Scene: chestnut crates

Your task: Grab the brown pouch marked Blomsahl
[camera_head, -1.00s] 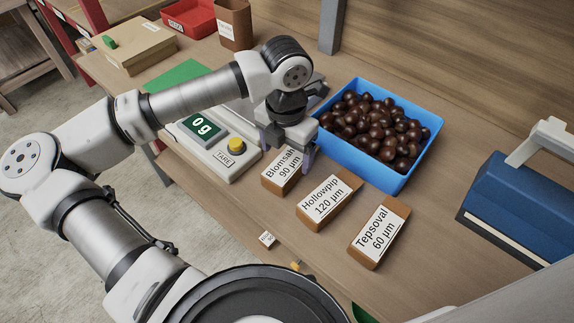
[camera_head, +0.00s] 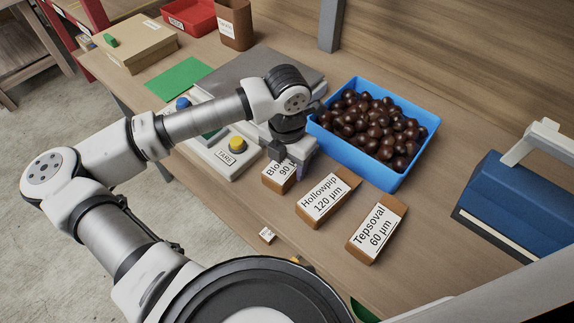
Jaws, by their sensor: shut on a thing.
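The brown Blomsahl pouch (camera_head: 279,175) has a white label reading "Blo…" and "90 µ…", the rest hidden by my gripper. It is on or very close to the table at the left end of a row of pouches. My gripper (camera_head: 292,165) points down over its upper end and is shut on it. The Hollowpip 120 µm pouch (camera_head: 325,199) lies just to its right. The Tepsoval 60 µm pouch (camera_head: 377,233) lies farther right and nearer.
A blue crate (camera_head: 352,166) full of chestnuts stands close behind the pouches. A scale with a yellow TARE button (camera_head: 237,144) is to the left, partly under my arm. A blue box with a grey handle (camera_head: 519,205) stands at right. A small white tag (camera_head: 266,235) lies in front.

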